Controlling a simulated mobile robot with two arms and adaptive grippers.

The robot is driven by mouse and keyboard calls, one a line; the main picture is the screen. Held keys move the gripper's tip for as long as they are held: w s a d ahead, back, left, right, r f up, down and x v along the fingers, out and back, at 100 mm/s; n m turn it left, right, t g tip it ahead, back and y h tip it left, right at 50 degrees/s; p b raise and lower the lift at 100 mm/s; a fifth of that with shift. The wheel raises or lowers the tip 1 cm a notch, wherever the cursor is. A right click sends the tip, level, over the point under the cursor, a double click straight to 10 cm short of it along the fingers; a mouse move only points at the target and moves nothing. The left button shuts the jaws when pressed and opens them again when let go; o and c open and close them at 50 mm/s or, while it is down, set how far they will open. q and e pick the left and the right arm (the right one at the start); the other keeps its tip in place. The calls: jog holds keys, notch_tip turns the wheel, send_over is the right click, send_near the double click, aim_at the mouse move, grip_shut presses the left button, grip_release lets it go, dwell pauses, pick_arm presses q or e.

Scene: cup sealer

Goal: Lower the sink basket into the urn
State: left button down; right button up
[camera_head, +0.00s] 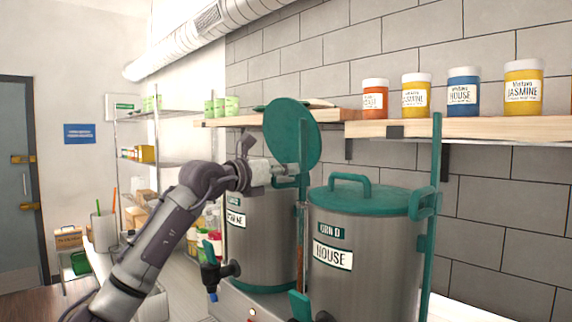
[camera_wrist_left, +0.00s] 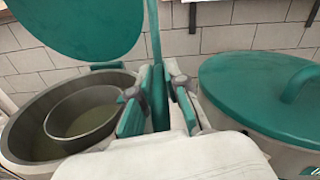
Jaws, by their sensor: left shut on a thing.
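The left urn (camera_head: 262,240), a grey metal cylinder, stands open with its round teal lid (camera_head: 292,135) raised behind it. In the left wrist view its rim (camera_wrist_left: 22,128) surrounds a smaller round grey basket (camera_wrist_left: 82,112), which sits inside the mouth. My left gripper (camera_head: 285,172) is at the right side of this urn's top. In the left wrist view its fingers (camera_wrist_left: 157,105) are shut on a teal upright piece (camera_wrist_left: 157,85). Whether this piece joins the basket is hidden. My right gripper is in neither view.
A second urn (camera_head: 362,265), labelled HOUSE, stands close on the right with its teal lid (camera_head: 365,198) shut. A teal post (camera_head: 435,170) rises at its right. Jars (camera_head: 463,92) stand on the wall shelf (camera_head: 480,126) above. Taps project in front of the urns.

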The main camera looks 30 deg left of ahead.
pick_arm(q)
jog(key=shift+f, duration=0.7)
jog(key=shift+w, duration=0.1)
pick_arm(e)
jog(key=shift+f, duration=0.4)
pick_arm(q)
jog(key=c, duration=1.3)
grip_release()
jog(key=shift+o, duration=0.6)
jog(key=shift+r, duration=0.1)
jog(key=v, duration=1.2)
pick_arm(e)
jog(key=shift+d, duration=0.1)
pick_arm(q)
jog(key=shift+a, duration=0.1)
